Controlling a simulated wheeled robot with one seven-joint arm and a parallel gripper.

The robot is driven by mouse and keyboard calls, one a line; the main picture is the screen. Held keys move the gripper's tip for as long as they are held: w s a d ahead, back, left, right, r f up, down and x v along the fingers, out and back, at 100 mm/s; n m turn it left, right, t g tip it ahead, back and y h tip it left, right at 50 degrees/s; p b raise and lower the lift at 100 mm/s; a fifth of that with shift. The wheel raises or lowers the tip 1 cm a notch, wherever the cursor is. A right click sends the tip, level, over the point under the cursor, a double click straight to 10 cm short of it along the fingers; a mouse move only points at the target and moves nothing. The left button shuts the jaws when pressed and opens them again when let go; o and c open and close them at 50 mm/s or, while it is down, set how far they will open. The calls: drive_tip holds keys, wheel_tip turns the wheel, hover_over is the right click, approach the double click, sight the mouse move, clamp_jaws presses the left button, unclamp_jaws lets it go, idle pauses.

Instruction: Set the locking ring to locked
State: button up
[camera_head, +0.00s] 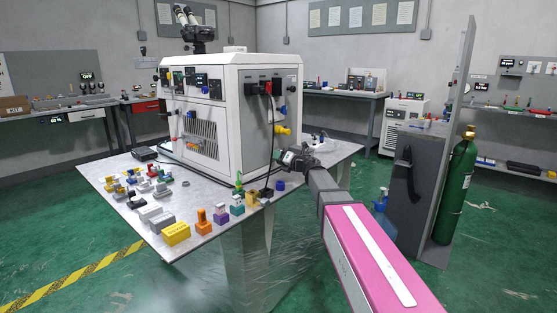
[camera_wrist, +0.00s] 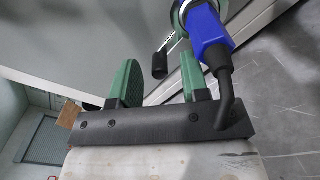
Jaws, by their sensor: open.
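My gripper (camera_head: 297,157) is beside the right side of the white machine (camera_head: 245,110), near the table's edge. In the wrist view its two green fingers (camera_wrist: 158,78) stand apart with a gap between them. A black handle on a thin metal rod (camera_wrist: 160,64) shows in that gap, near the fingertips; contact cannot be told. A blue connector (camera_wrist: 207,28) with a black cable overlaps the right finger in that view. In the head view a blue fitting (camera_head: 283,110) and a yellow fitting (camera_head: 282,130) are on the machine's side.
The table (camera_head: 200,240) holds several small coloured blocks and parts at its front left. A black cable (camera_head: 272,150) hangs from the machine's side panel onto the table. A grey cabinet (camera_head: 415,185) and a green gas cylinder (camera_head: 455,190) stand right of my arm.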

clamp_jaws()
drive_tip(key=shift+r, duration=0.1)
drive_tip(key=m, duration=0.2)
drive_tip(key=r+m, duration=0.1)
drive_tip(key=shift+w+r+m, duration=0.15)
drive_tip(key=shift+r+m, duration=0.15)
drive_tip(key=shift+m, duration=0.1)
drive_tip(key=m, duration=0.1)
drive_tip(key=r+m, duration=0.1)
drive_tip(key=m, duration=0.1)
drive_tip(key=shift+w+d+r+m, duration=0.25)
drive_tip(key=shift+w+d+m, duration=0.05)
drive_tip(key=m, duration=0.1)
drive_tip(key=w+d+r+m, duration=0.1)
drive_tip(key=m, duration=0.3)
drive_tip(key=shift+w+d+r, duration=0.15)
drive_tip(key=shift+w+r, duration=0.15)
drive_tip(key=shift+w+d+r+m, duration=0.1)
drive_tip(key=shift+w+d+m, duration=0.2)
drive_tip(key=shift+m, duration=0.65)
drive_tip(key=shift+w+d+r+m, duration=0.15)
drive_tip(key=shift+w+m, duration=0.15)
drive_tip(key=shift+m, duration=0.6)
drive_tip(key=shift+w+d+f+m, duration=0.1)
drive_tip(key=shift+w+d+m, duration=0.2)
drive_tip(key=shift+m, duration=0.65)
